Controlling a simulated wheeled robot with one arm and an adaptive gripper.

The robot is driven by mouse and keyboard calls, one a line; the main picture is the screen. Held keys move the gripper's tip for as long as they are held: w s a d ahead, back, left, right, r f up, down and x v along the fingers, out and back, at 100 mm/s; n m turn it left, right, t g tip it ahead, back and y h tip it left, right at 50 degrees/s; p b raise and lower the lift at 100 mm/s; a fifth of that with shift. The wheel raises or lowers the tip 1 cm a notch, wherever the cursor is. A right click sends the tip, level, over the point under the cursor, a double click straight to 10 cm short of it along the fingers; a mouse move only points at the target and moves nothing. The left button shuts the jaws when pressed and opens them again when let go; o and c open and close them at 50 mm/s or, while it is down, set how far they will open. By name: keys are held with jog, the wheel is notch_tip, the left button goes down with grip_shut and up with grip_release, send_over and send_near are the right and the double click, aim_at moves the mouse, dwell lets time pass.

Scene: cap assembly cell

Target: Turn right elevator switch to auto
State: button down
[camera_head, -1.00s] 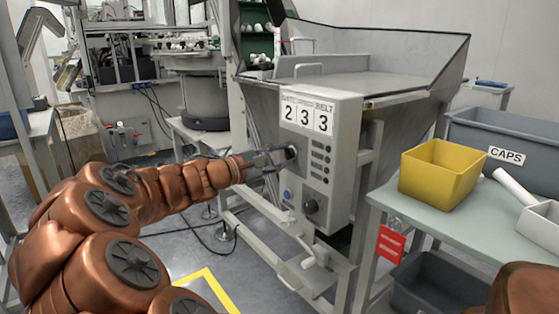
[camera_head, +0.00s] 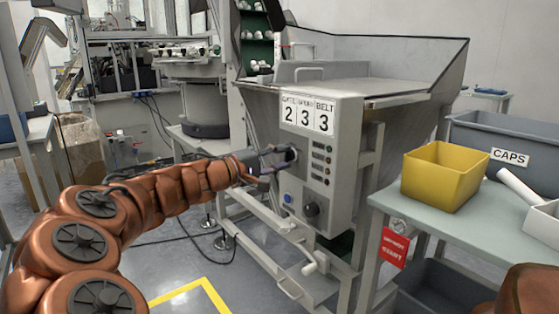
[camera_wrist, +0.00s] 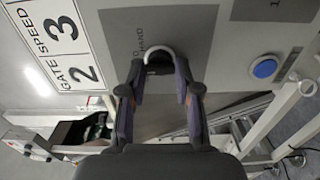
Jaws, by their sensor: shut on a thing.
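The control panel (camera_head: 335,150) is a grey box on the front of the hopper, with number plates reading 2, 3, 3. A dark rotary switch (camera_wrist: 159,62) sits on its face, with the words "HAND" and "0" printed beside it in the wrist view. My gripper (camera_wrist: 160,78) has one finger on each side of the switch and is shut on it. In the head view my gripper (camera_head: 284,156) reaches the panel's upper left part and partly hides the switch. The pointing direction of the switch is hard to tell.
A blue button (camera_wrist: 264,67) and a dark knob (camera_head: 311,209) are on the lower panel. A column of small buttons (camera_head: 328,160) is right of my gripper. A table (camera_head: 400,195) with a yellow bin (camera_head: 445,176) stands at right. A grey CAPS bin (camera_head: 510,135) is behind it.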

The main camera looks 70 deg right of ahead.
dwell(0.3)
jog(key=c, duration=0.8)
grip_release()
jog(key=v, duration=1.2)
jog(key=s+a+r+n+t+y+p, duration=0.2)
jog(key=a+r+y+p, duration=0.3)
jog(key=a+p, duration=0.7)
jog(key=s+a+r+n+t+y+p, duration=0.2)
jog(key=s+a+r+y+p, duration=0.2)
jog(key=a+p, duration=0.9)
jog(key=s+a+r+n+t+y+p, duration=0.2)
jog(key=a+r+y+p, duration=0.4)
jog(key=p, duration=1.3)
jog(key=s+a+r+t, duration=0.1)
jog(key=a+r, duration=0.2)
jog(key=a, duration=0.4)
jog(key=shift+y, duration=0.3)
